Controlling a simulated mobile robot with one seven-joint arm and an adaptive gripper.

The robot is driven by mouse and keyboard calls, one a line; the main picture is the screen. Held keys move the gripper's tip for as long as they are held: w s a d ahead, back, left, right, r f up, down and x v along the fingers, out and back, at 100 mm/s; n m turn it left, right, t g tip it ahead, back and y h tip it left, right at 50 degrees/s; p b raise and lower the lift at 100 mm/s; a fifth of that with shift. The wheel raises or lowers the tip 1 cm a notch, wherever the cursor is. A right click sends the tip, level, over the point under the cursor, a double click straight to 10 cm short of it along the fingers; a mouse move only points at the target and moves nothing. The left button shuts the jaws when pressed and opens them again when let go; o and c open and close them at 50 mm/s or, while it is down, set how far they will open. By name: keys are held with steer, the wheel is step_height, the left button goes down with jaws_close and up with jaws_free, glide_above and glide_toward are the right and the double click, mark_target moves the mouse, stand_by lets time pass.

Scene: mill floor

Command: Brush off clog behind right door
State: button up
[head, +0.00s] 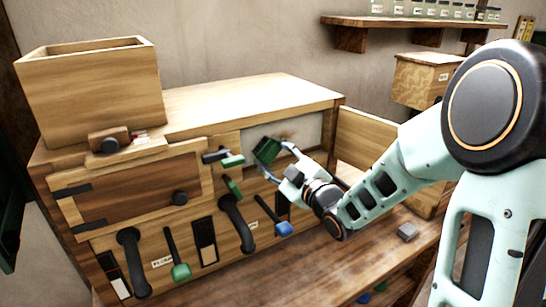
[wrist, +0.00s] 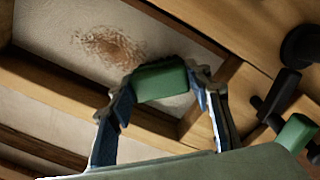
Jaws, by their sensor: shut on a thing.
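My gripper (head: 280,160) is shut on a green block-like brush (head: 267,150). It holds the brush in front of the right opening of the wooden mill cabinet (head: 250,100). The right door (head: 370,142) stands swung open to the right. Behind it is a pale screen (head: 307,132). In the wrist view the brush (wrist: 160,82) sits between the two fingertips (wrist: 160,90). The clog (wrist: 108,47), a brown speckled patch, shows on the pale screen, up and left of the brush. The brush appears apart from the patch; its far face is hidden.
The left door (head: 130,190) is shut. Green-ended handles (head: 233,186), dark spouts (head: 235,222) and a blue-ended lever (head: 283,228) stick out of the front. An open wooden hopper (head: 90,95) stands on top. A small grey block (head: 407,232) lies on the bench.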

steer(key=shift+w+a, duration=0.2)
steer(key=shift+w, duration=0.1)
